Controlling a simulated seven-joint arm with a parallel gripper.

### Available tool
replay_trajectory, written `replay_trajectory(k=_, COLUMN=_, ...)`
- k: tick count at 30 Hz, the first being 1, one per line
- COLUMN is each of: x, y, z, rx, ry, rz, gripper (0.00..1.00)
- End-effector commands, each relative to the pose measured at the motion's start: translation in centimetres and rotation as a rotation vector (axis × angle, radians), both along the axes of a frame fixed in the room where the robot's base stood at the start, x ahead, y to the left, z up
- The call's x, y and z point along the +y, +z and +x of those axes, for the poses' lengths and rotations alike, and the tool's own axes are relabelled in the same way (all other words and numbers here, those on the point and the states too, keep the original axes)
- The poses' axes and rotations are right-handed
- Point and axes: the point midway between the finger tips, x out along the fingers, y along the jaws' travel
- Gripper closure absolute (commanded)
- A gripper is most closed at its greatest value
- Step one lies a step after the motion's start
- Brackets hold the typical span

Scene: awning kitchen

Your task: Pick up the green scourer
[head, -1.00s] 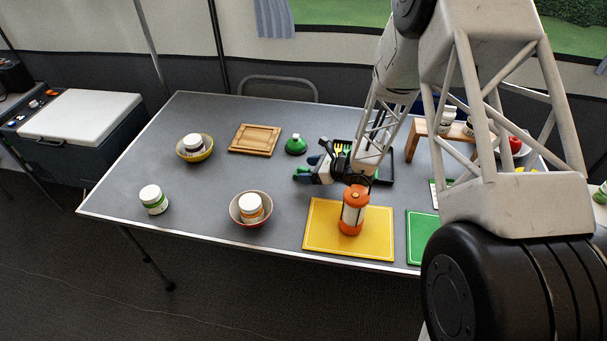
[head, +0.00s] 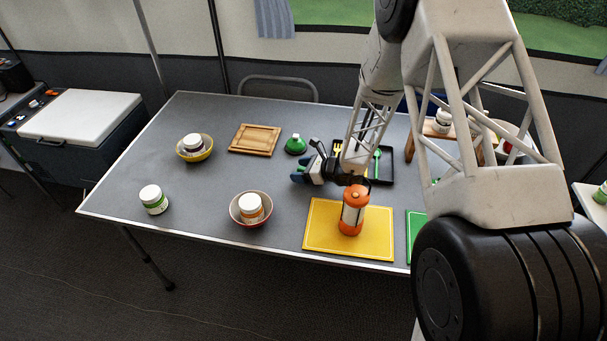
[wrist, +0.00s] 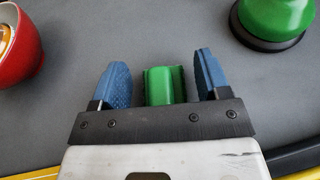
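The green scourer (wrist: 165,86) shows in the wrist view as a small green block between my gripper's two blue fingers. My gripper (wrist: 160,72) is open, with a gap between the scourer and each finger. In the head view my gripper (head: 300,174) is low over the middle of the grey table, pointing left. I cannot make out the scourer in the head view; my gripper appears to hide it.
A green dome-shaped item with a black base (head: 295,145) stands close behind my gripper. A red bowl (head: 241,220) holding a jar is front left. An orange lantern (head: 353,212) stands on a yellow board (head: 322,240) in front. A black tray (head: 384,180) lies right.

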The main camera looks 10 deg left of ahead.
Motion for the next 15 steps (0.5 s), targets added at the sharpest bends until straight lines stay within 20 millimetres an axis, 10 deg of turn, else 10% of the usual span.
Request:
replay_trajectory(k=8, x=-0.01, y=-0.01, z=0.0, rx=0.0, ry=0.0, rz=0.0, gripper=0.73)
replay_trajectory(k=15, x=0.0, y=0.03, z=0.01, rx=0.0, ry=0.0, rz=0.0, gripper=0.74)
